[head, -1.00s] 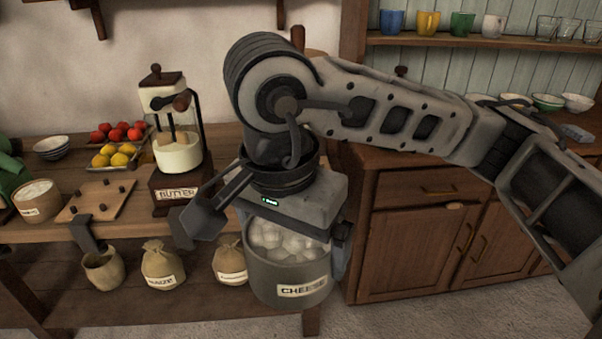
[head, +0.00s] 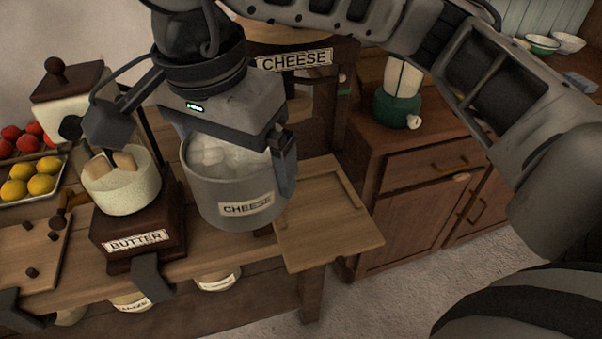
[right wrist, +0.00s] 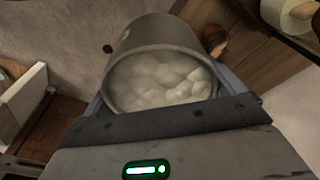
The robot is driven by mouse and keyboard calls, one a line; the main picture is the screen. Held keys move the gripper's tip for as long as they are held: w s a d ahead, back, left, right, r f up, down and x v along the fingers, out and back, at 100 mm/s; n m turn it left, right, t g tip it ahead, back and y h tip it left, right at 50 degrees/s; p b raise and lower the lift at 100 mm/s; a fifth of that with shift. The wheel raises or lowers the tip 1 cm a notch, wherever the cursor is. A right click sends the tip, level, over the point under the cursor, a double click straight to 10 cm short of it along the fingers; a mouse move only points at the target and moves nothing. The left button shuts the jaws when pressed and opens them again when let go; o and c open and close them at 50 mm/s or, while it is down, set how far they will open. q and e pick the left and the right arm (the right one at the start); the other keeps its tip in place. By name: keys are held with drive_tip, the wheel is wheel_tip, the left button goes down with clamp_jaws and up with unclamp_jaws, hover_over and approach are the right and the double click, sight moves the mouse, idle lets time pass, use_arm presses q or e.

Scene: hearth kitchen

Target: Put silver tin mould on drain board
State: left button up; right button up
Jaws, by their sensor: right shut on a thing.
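The silver tin mould (head: 228,195), a round grey tin labelled CHEESE and filled with white lumps, is held upright in my right gripper (head: 238,165). One finger shows at its right side; the other is mostly hidden. In the right wrist view the tin (right wrist: 150,35) sits between both fingers, lumps visible inside. The drain board (head: 330,225) is a pale wooden board with a raised rim at the table's right end. The tin is just left of the board in the head view, seemingly above the table; its exact height is unclear.
Left of the tin stands the butter churn (head: 138,240). A pegged board (head: 35,250) and a tray of lemons (head: 35,185) lie farther left. A CHEESE sign (head: 295,60) marks a wooden stand behind the drain board. A green-based device (head: 398,105) stands on the right cabinet.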

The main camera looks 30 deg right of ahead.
drive_tip(key=w+d+f, duration=0.1)
drive_tip(key=d+f, duration=0.1)
drive_tip(key=d, duration=0.2)
drive_tip(key=w+d+f, duration=0.1)
drive_tip(key=d+f, duration=0.5)
drive_tip(key=d, duration=0.1)
drive_tip(key=shift+w+d+f+b, duration=0.25)
drive_tip(key=shift+w+d+b, duration=0.1)
drive_tip(key=shift+w, duration=0.05)
drive_tip(key=shift+w+d+f, duration=0.1)
drive_tip(key=shift+d+f, duration=0.2)
drive_tip(key=shift+f, duration=0.05)
use_arm(q)
drive_tip(key=shift+s+d+f+b, duration=0.2)
drive_tip(key=shift+s+f+b, duration=0.15)
drive_tip(key=shift+f+b, duration=0.15)
use_arm(e)
drive_tip(key=shift+d+f, duration=0.15)
drive_tip(key=shift+f, duration=1.5)
